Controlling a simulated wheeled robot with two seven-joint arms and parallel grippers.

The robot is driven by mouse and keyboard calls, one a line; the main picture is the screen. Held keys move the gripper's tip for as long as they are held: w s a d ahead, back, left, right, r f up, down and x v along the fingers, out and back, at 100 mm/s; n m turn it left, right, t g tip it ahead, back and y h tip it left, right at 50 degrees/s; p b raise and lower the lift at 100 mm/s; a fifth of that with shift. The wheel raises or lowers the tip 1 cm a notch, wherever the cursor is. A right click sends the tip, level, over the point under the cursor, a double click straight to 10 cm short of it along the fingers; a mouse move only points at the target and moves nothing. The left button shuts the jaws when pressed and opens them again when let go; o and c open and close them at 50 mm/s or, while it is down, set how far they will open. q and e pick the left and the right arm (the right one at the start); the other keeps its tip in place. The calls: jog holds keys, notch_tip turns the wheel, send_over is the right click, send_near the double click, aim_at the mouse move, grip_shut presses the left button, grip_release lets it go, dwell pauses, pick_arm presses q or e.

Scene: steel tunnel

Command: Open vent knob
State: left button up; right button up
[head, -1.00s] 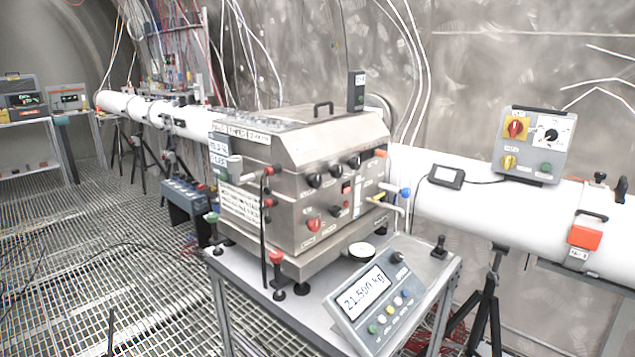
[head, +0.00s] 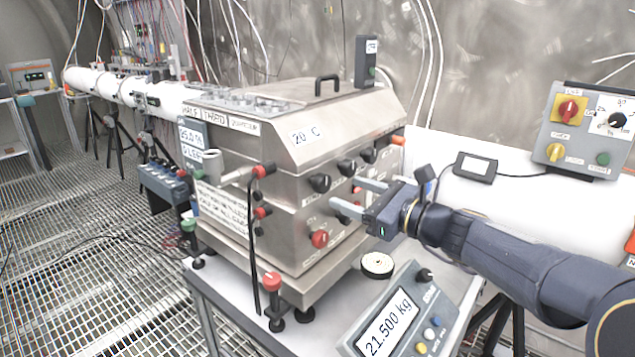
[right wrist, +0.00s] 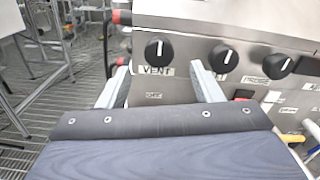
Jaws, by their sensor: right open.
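The vent knob (right wrist: 157,50) is black with a white pointer line, above a "VENT" label on the front of a steel box. The pointer stands upright in the right wrist view. In the head view the vent knob (head: 320,183) is the leftmost of three black knobs in the upper row. My right gripper (head: 346,192) is open, its two pale fingers pointing at the panel just below and right of that knob. In the right wrist view the open fingers (right wrist: 160,72) lie either side of the "VENT" label, and the knob appears between and above the tips. My left gripper is not in view.
Two more black knobs (right wrist: 223,58) (right wrist: 278,64) sit right of the vent knob. A red knob (head: 319,239) is lower on the panel. A scale display (head: 392,322) stands in front, and a white pipe (head: 425,150) runs behind.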

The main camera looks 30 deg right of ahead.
aim_at(326, 185)
jog(key=x, duration=0.6)
jog(key=shift+c, duration=0.5)
